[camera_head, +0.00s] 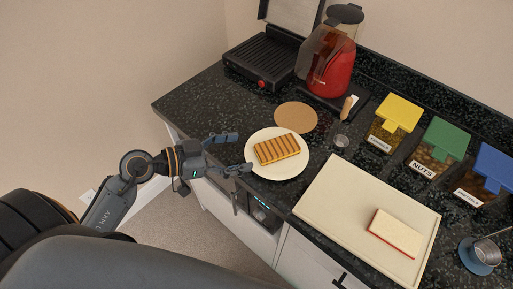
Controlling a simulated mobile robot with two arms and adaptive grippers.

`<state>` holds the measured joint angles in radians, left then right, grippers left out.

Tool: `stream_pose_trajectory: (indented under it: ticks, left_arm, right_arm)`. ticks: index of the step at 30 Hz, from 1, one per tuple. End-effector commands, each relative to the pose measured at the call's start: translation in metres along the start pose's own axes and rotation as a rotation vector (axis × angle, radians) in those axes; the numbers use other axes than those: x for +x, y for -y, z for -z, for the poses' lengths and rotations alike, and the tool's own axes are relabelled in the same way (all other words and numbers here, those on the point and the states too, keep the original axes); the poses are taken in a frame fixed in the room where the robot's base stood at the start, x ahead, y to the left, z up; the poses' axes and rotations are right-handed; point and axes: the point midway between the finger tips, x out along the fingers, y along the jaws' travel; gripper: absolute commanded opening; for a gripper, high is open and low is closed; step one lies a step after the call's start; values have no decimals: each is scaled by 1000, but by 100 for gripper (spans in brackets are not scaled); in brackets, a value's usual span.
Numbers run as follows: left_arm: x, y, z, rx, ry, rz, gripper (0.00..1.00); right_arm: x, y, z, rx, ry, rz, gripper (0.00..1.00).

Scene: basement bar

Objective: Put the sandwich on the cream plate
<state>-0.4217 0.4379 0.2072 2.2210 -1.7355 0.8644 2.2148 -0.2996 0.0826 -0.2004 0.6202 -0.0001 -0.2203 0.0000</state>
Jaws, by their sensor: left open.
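A grilled sandwich (277,148) with dark stripes lies on the round cream plate (295,169), near the counter's front edge. A second, pale sandwich-like piece with a red side (396,233) lies on the cream board at the right. My left gripper (243,152) is open, its fingers pointing right. Its fingertips are at the plate's left edge, apart from the grilled sandwich. Whether the fingers touch the plate I cannot tell. My right gripper does not show.
A cream cutting board (340,199) fills the counter's front right. A round tan mat (296,118) lies behind the plate. A black grill (262,62) with its lid up and a red blender-like appliance (330,72) stand at the back. Lidded containers (442,142) line the right; a metal cup (485,252) stands nearby.

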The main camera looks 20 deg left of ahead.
Motion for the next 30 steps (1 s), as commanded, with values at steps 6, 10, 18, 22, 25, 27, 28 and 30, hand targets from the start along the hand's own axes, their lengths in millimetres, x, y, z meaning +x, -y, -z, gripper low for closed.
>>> stream_pose_trajectory:
  ticks: [6,10,18,22,25,27,28,30]
  left_arm:
    - [-28,0,0,0,0,0,77]
    - [-33,0,0,1,0,0,77]
    - [-33,0,0,1,-1,0,77]
    - [-33,0,0,1,-1,0,77]
    - [-33,0,0,1,-1,0,77]
    - [-33,0,0,1,-1,0,77]
    - [-33,0,0,0,-1,0,77]
    - [-33,0,0,0,-1,0,77]
  right_arm:
    - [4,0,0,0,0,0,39]
    - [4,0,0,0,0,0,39]
    - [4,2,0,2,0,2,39]
    - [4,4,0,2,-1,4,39]
    - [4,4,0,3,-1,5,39]
    - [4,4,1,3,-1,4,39]
    - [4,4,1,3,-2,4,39]
    - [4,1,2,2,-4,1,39]
